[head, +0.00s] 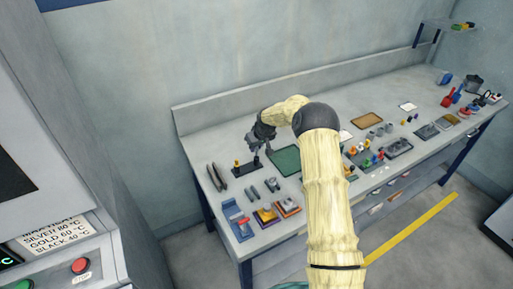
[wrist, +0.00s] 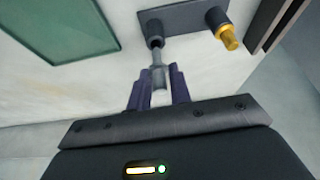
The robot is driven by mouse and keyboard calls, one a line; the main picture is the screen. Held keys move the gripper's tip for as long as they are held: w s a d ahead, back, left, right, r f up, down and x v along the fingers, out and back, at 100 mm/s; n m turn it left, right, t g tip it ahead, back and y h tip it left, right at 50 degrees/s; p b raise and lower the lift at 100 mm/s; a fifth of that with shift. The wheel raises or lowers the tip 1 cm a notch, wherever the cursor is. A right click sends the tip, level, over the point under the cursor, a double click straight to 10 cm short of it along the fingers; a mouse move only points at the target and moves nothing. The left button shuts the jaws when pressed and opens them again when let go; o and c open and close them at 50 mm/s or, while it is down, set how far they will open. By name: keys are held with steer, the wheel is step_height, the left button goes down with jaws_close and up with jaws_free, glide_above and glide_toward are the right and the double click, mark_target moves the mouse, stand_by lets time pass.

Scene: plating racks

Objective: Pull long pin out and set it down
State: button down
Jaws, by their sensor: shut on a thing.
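A grey long pin (wrist: 158,58) stands between the fingers of my gripper (wrist: 158,84) in the wrist view. My gripper is shut on it. The pin's far end meets a dark round socket (wrist: 155,41) on a dark rack plate (wrist: 181,17); how deep it sits there I cannot tell. A gold pin (wrist: 228,36) stands in a second socket on the same plate, to the right. In the head view my gripper (head: 254,147) is just above the dark rack plate (head: 262,168), and the gold pin (head: 237,164) shows at its left end.
A green mat (head: 285,160) lies right of the plate, with bare bench around it. Dark bars (head: 216,177) lie to the left. Small grey parts (head: 262,188) and coloured trays (head: 267,216) are in front. The back wall is close behind.

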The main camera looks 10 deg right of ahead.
steer(key=shift+r, duration=0.55)
step_height(320, 180, up, 10)
steer(key=p, duration=1)
steer(key=shift+d, duration=0.15)
